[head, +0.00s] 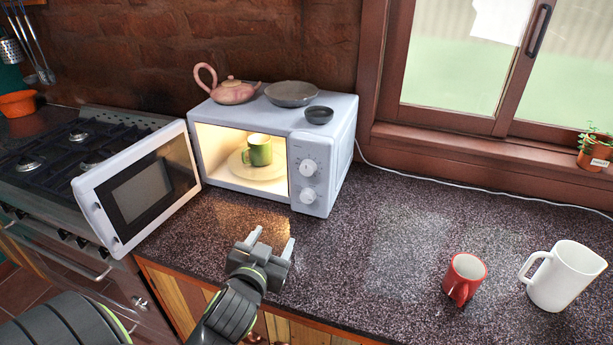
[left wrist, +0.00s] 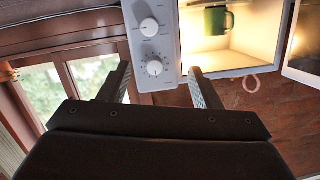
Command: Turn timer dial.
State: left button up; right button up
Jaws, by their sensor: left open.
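The white microwave (head: 328,135) stands on the speckled counter with its door (head: 140,190) swung open to the left. Its front panel has two round white dials, an upper one (head: 308,167) and a lower one (head: 308,196). The left wrist view shows the panel upside down, with the upper dial (left wrist: 153,68) and lower dial (left wrist: 149,27). Which is the timer cannot be read. My left gripper (head: 272,240) is open and empty, in front of and below the panel, apart from both dials. My right gripper is not in view.
A green mug (head: 258,150) stands on the plate in the lit microwave. A pink teapot (head: 233,92) and two grey bowls (head: 291,93) sit on top. A red mug (head: 465,279) and white pitcher (head: 566,276) stand at the right; the counter between is clear.

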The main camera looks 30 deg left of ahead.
pick_arm(q)
notch_tip(320, 180, up, 4)
jog(key=w+t, duration=0.2)
jog(key=p, duration=0.4)
send_near(306, 171)
jog(key=x, duration=0.8)
jog(key=shift+w, duration=0.25)
jog(key=c, duration=1)
jog(key=shift+m, duration=0.3)
jog(key=shift+m, duration=2.7)
